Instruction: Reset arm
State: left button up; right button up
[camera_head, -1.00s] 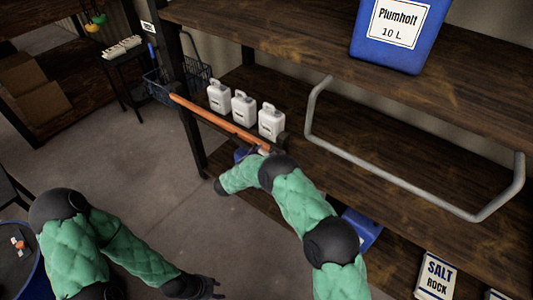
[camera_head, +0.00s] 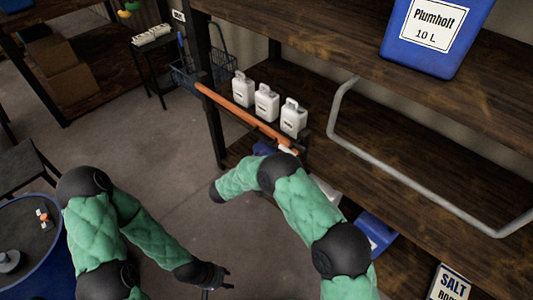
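My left arm in green sleeving comes in at the lower left. Its black gripper (camera_head: 218,280) hangs over the floor near the bottom edge, apart from the shelves. Its dark fingers look spread, with nothing seen between them. My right arm (camera_head: 305,205) rises from the bottom, bends at a black joint below the orange bar, and reaches left. It ends in a dark part low in front of the shelf; I cannot make out the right gripper's fingers.
A wooden shelf unit (camera_head: 410,130) fills the right, with a grey rail (camera_head: 420,190), an orange bar (camera_head: 245,117), white jugs (camera_head: 267,103) and a blue Plumholt container (camera_head: 433,35). A blue vat (camera_head: 50,262) stands lower left. The middle floor is open.

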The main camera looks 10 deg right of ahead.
jog(key=s+d+f+m+y+b, duration=0.1)
jog(key=s+f+m+y+b, duration=0.3)
jog(key=f, duration=0.6)
jog(key=s+d+f+n+y+b, duration=0.15)
jog(key=f+y, duration=0.35)
jog(key=f, duration=0.6)
jog(key=s+a+f+m+g+y+b, duration=0.1)
jog(key=s+f+m+g+y, duration=0.1)
jog(key=s, duration=0.8)
jog(key=s+a+f+m+g+y+b, duration=0.1)
jog(key=s+f+m+g+y+b, duration=0.1)
jog(key=s, duration=0.8)
jog(key=s+a+f+m+g+y+b, duration=0.1)
jog(key=s+f+m+g+y+b, duration=0.1)
jog(key=s, duration=0.8)
notch_tip(320, 180, down, 2)
jog(key=m+g+y, duration=0.1)
jog(key=g, duration=0.2)
jog(key=shift+a+f, duration=0.15)
jog(key=shift+a, duration=0.25)
jog(key=shift+m, duration=0.25)
